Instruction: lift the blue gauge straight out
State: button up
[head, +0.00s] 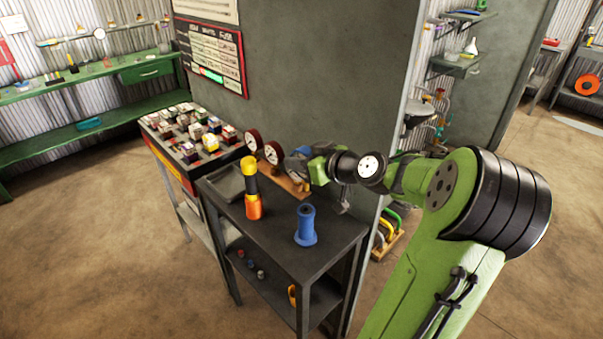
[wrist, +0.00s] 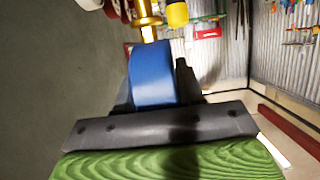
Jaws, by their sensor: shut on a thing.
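The blue gauge (wrist: 152,75) is between the jaws of my gripper in the wrist view, with a brass stem (wrist: 147,20) beyond it. In the head view a bit of the gauge's blue body (head: 297,158) shows, and my gripper (head: 303,166) hides much of it. My gripper is shut on the gauge, at the right end of a row with two red gauges (head: 253,138) (head: 273,153). The row is over a wooden rack (head: 289,184) on the dark bench. I cannot tell whether the stem is still seated in the rack.
The bench (head: 275,228) also holds a blue spool-shaped piece (head: 306,226), an orange, black and yellow tool (head: 252,192) and a shallow tray (head: 229,182). A grey wall (head: 310,70) stands close behind. A case of small boxes (head: 190,135) stands to the left.

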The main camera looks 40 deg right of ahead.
jog(key=shift+s+a+r, duration=0.25)
jog(key=shift+s+r, duration=0.1)
jog(key=shift+s, duration=0.1)
jog(key=s+a+b, duration=0.1)
jog(key=s+a, duration=0.3)
jog(key=s, duration=0.2)
jog(key=shift+s+a+r, duration=0.2)
jog(key=shift+s+a, duration=0.05)
jog(key=shift+a, duration=0.05)
